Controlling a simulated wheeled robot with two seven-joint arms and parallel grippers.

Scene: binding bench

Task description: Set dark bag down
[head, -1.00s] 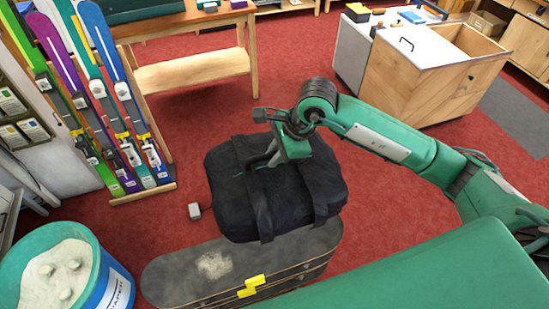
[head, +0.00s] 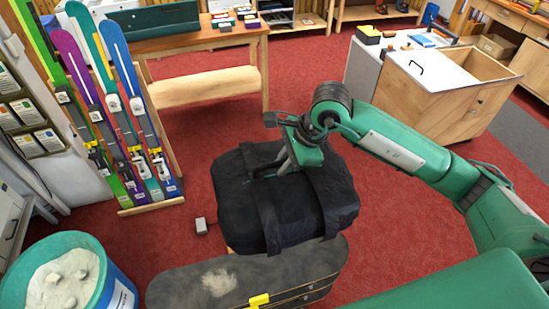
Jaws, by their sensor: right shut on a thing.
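The dark bag (head: 240,205) is a wide, black, soft-looking case with straps, lying flat in the middle of the head view. My right gripper (head: 285,166) is over the top of the bag, shut on its handle area. The fingertips are partly hidden against the dark cloth. A small orange-brown piece shows under the bag's near-left edge, so the bag's underside looks clear of the floor there. What is beneath the rest of it is hidden. My left gripper is not in view.
A stack of dark boards (head: 190,284) with a yellow clip lies just in front of the bag. A small grey box (head: 201,226) is on the red floor (head: 190,175) to its left.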

